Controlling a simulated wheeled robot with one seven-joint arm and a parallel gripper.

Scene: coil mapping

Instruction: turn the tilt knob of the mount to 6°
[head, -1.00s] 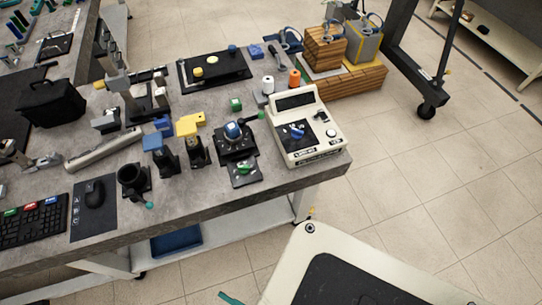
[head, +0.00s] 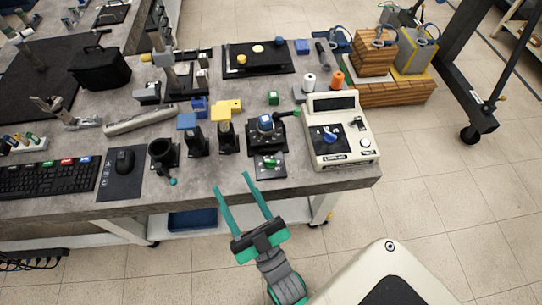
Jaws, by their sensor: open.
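A black mount (head: 265,136) with a blue and white rounded top stands near the front edge of the table, left of the white console. I cannot tell which of these is the tilt knob, and no angle marks are readable. My gripper (head: 232,182) is open and empty, its two teal fingers spread apart. In the picture it lies below and left of the mount, by the table's front edge, apart from the knob.
The white console (head: 341,155) with a blue knob stands right of the mount. Blue-topped (head: 187,122) and yellow-topped (head: 221,114) black stands and a black cup holder (head: 162,153) stand to its left. Wooden boxes (head: 375,52) are at the back right.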

